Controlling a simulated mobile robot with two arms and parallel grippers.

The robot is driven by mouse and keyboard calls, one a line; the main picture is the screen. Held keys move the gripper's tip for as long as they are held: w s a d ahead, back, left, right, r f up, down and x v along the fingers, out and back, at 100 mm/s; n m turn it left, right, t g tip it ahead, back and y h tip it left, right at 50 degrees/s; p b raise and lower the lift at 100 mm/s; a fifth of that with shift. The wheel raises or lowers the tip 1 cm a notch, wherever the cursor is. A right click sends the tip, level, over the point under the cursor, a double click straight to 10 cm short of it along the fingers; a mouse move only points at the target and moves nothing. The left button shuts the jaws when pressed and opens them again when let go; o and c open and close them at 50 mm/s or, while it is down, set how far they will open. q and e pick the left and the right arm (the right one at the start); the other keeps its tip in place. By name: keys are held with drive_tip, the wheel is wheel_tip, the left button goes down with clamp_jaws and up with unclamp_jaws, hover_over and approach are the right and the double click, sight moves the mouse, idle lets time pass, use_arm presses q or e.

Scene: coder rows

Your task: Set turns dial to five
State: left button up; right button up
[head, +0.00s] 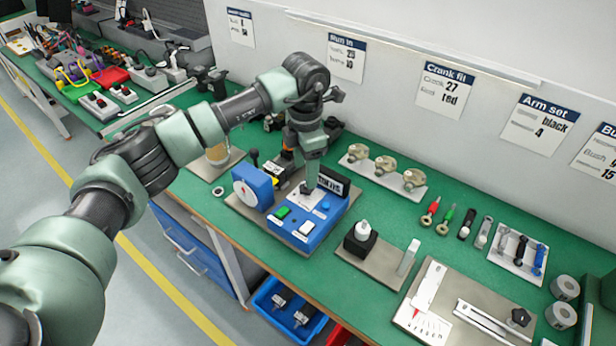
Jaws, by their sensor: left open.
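A blue box with a round white dial face (245,193) stands on a grey base plate on the green bench; I cannot read a number on it. Beside it, to the right, is a blue control box (300,238) with a green button, white buttons and a dark display (331,183). I cannot tell for sure which part is the turns dial. My left gripper (309,186) points down over the back of the control box, close to the display, and is open. Its fingertips partly hide the panel, and I cannot tell whether they touch it. My right gripper is out of view.
A black block with a white knob (362,231) stands right of the control box. A plate with a scale and red pointer (428,288) lies farther right. Three round brass-like parts (385,166) sit on a tray behind.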

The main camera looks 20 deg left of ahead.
sight(306, 191)
use_arm(q)
wheel_tip(306, 191, down, 4)
drive_tip(key=shift+f+p, duration=0.15)
drive_tip(key=shift+p, duration=0.2)
drive_tip(key=shift+f, duration=0.65)
drive_tip(key=shift+w, duration=0.1)
clamp_jaws()
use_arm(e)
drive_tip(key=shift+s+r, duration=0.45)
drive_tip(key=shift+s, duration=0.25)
